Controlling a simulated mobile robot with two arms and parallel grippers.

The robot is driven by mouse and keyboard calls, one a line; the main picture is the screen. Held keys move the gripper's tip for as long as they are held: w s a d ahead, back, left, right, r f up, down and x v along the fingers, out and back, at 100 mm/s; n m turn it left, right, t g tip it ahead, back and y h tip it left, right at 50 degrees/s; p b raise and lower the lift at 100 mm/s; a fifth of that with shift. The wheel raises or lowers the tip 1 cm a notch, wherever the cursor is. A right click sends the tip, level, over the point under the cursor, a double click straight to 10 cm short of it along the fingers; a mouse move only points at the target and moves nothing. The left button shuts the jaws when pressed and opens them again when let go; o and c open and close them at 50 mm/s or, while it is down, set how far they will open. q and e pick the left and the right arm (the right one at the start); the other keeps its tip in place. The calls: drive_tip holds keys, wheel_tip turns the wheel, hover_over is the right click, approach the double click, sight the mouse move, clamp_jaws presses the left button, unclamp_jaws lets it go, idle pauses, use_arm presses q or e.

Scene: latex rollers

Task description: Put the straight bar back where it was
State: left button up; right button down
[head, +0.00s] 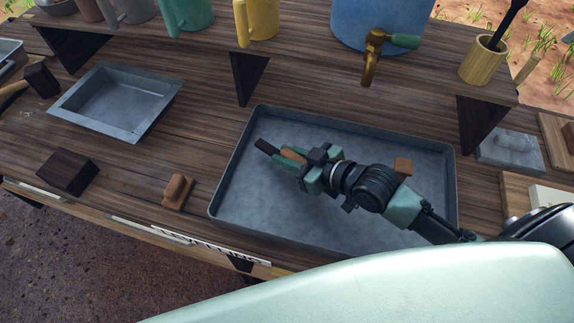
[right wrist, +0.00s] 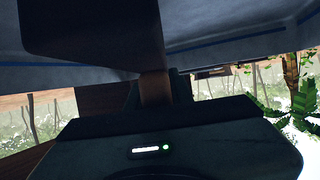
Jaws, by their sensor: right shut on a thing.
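My right gripper (head: 292,157) reaches in from the right over the large grey metal tray (head: 225,200) and points to the left. It is shut on a brown wooden piece (head: 293,155), which also shows in the right wrist view (right wrist: 155,88). Most of this piece is hidden by the gripper, so I cannot tell whether it is part of the straight bar. A small brown block (head: 403,166) shows just behind my right wrist. A brown wooden-handled piece (head: 178,191) lies on the bench left of the tray. My left gripper is not in view.
A smaller grey basin (head: 120,100) and a dark block (head: 67,172) are on the left of the bench. A blue container with a brass tap (head: 372,55) stands on the shelf behind the tray, with several mugs and a wooden cup (head: 484,62). Bare bench lies between basin and tray.

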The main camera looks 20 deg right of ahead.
sight(287, 173)
drive_tip(key=shift+f, duration=2.2)
drive_tip(key=shift+f, duration=0.15)
drive_tip(key=c, duration=1.2)
unclamp_jaws()
drive_tip(key=shift+c, duration=0.2)
drive_tip(key=shift+s, duration=0.1)
drive_tip(key=v, duration=1)
drive_tip(key=shift+s+d, duration=0.15)
drive_tip(key=shift+v, duration=0.8)
